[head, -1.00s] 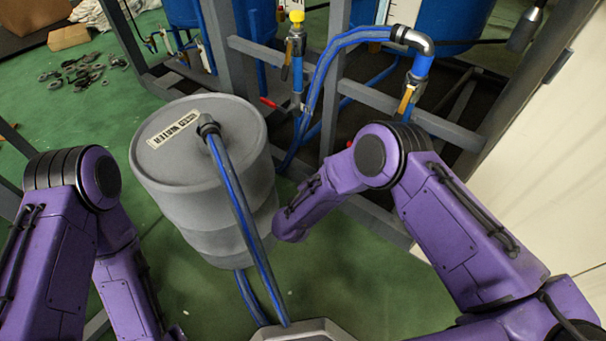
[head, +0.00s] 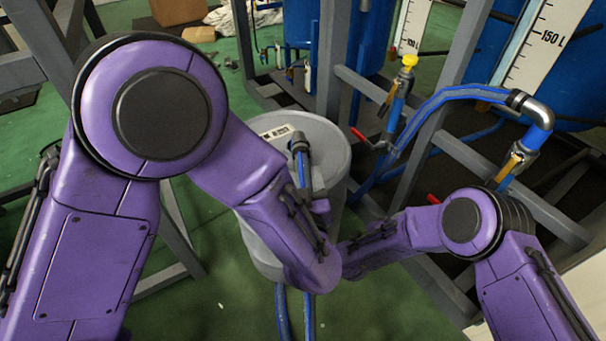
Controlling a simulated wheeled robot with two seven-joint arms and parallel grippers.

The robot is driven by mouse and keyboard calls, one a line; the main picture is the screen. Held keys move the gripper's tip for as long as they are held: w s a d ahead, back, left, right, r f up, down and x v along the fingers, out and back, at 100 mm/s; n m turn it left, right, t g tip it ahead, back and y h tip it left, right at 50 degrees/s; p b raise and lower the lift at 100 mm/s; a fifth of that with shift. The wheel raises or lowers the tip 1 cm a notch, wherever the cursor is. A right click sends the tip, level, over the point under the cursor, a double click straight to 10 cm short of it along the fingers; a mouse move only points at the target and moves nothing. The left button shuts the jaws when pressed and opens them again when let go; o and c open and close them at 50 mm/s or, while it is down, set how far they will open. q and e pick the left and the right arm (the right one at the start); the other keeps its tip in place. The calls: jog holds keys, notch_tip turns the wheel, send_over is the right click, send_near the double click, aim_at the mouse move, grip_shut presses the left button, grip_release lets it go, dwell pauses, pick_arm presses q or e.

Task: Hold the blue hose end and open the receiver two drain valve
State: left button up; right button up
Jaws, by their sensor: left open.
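My left gripper (head: 319,192) is mostly hidden by that forearm. The little that shows is beside the hose at the drum, open; I cannot tell whether it touches. Two valves show on the frame: one with a yellow cap and red handle (head: 361,136), and one with a yellow handle (head: 509,168) below a grey elbow. I cannot tell which is the receiver two drain valve. My right arm reaches in from the right; its gripper is not visible.
Blue tanks with white litre scales (head: 545,45) stand behind the grey metal frame (head: 450,150). Cardboard (head: 180,10) lies at the back left. Green floor (head: 225,295) is free left of the drum.

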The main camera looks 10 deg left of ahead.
aim_at(299, 142)
pick_arm(q)
jog(key=shift+d+r+t, duration=0.15)
jog(key=shift+r+t, duration=0.25)
jog(key=shift+r, duration=0.35)
jog(key=shift+w+r, duration=0.2)
jog(key=shift+w, duration=0.1)
jog(key=x, duration=1)
jog(key=shift+f, duration=0.15)
